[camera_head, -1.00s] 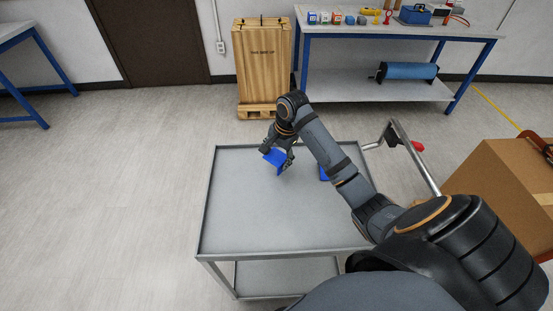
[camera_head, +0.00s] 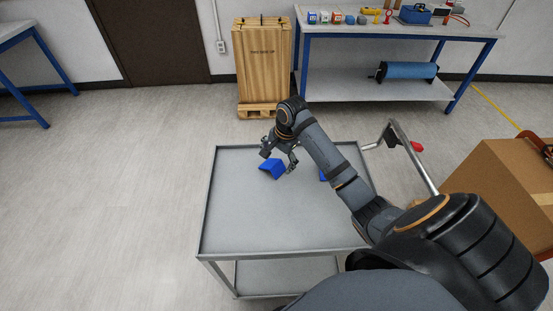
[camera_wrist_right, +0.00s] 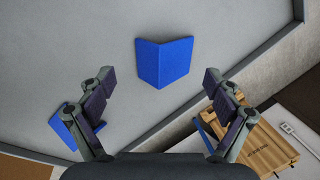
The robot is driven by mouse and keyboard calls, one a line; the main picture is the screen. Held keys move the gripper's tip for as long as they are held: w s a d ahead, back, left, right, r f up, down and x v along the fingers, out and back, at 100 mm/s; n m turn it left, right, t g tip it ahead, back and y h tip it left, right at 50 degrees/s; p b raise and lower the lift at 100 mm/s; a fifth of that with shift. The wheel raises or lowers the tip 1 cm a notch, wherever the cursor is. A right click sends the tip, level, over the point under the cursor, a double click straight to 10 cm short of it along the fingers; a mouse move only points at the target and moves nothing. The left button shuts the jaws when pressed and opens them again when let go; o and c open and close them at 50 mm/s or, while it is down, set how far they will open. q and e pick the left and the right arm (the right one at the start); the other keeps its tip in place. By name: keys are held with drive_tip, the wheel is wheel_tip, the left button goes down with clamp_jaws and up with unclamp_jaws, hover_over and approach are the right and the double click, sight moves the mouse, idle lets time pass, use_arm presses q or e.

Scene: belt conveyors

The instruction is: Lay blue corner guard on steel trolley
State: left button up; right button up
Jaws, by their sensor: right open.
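A blue corner guard (camera_head: 271,169) lies on the top of the steel trolley (camera_head: 236,215), toward its far edge. In the right wrist view the same guard (camera_wrist_right: 164,62) shows as a bent plate, ahead of the fingers and clear of both. My right gripper (camera_head: 278,158) is open and empty, just above and beside the guard. A second blue piece (camera_head: 323,175) lies on the trolley top, partly hidden by my right arm. It also shows in the right wrist view (camera_wrist_right: 74,128), partly behind a finger. My left gripper is not in view.
A wooden crate (camera_head: 262,60) on a pallet stands behind the trolley. A blue-framed workbench (camera_head: 400,30) with small items is at the back right. A cardboard box (camera_head: 495,190) stands right of the trolley handle (camera_head: 410,150). The trolley's near half is clear.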

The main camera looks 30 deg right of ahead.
drive_tip(key=shift+w+r+b, duration=0.1)
drive_tip(key=shift+r+b, duration=0.1)
drive_tip(key=shift+b, duration=0.15)
drive_tip(key=a+v, duration=0.1)
drive_tip(key=v, duration=0.7)
drive_tip(key=w+p+v, duration=0.1)
drive_tip(key=p+v, duration=0.2)
drive_tip(key=v, duration=0.2)
hover_over(280, 172)
drive_tip(key=s, duration=0.1)
drive_tip(key=shift+s+d, duration=0.1)
drive_tip(key=shift+d, duration=0.15)
drive_tip(key=shift+f, duration=0.1)
